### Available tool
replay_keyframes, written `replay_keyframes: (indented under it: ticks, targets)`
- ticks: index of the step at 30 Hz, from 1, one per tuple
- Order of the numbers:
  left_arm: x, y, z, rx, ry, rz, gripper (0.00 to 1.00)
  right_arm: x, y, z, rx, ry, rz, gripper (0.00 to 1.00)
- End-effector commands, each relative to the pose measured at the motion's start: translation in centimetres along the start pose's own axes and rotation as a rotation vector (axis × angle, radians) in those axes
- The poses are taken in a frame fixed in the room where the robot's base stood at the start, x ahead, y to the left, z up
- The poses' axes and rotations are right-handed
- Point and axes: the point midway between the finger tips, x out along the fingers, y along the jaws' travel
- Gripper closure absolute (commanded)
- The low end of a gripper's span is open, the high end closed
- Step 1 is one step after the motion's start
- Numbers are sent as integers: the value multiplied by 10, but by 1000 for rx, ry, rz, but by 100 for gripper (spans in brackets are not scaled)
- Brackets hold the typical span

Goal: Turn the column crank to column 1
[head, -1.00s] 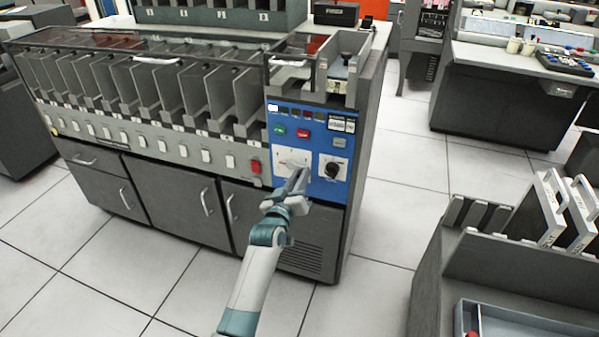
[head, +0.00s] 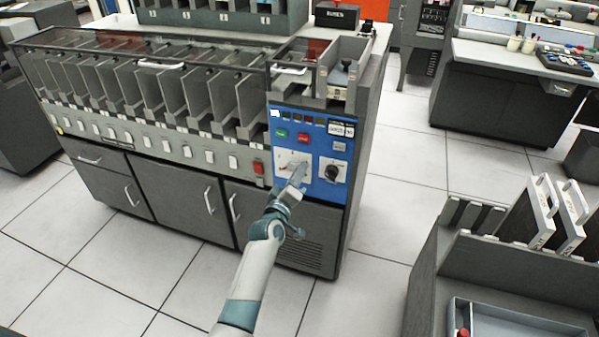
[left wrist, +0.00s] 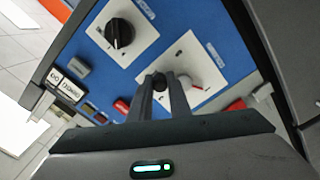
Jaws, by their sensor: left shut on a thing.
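The column crank sits on a white plate (head: 285,158) on the blue control panel (head: 325,187) of the grey card sorter. In the left wrist view the crank shows a pale hub (left wrist: 187,78) and a black handle (left wrist: 158,81). My left gripper (head: 298,174) reaches the plate from below. In the left wrist view its fingertips (left wrist: 160,84) are shut on the black handle, to the left of the hub. The gripper hides part of the crank in the head view. The number at which the crank points cannot be read. My right gripper is out of view.
A black rotary knob (head: 333,172) is right of the crank. Green (head: 281,134) and red (head: 303,138) buttons sit above. A row of card pockets (head: 150,90) extends left. A grey rack (head: 500,260) stands at the lower right. Floor between is clear.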

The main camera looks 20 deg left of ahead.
Motion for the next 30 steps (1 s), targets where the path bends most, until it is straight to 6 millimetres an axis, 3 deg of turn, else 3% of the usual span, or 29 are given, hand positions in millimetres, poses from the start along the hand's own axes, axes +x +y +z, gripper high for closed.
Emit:
replay_keyframes:
  ticks: [14, 15, 16, 30]
  targets:
    - [0, 0, -2, -18, 2, 1, 100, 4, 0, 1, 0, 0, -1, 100]
    - [0, 0, -2, -18, 2, 1, 74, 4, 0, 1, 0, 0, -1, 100]
    - [0, 0, -2, -18, 2, 1, 66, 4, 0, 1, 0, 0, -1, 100]
    - [-4, 0, -1, -17, 1, 0, 64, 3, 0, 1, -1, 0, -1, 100]
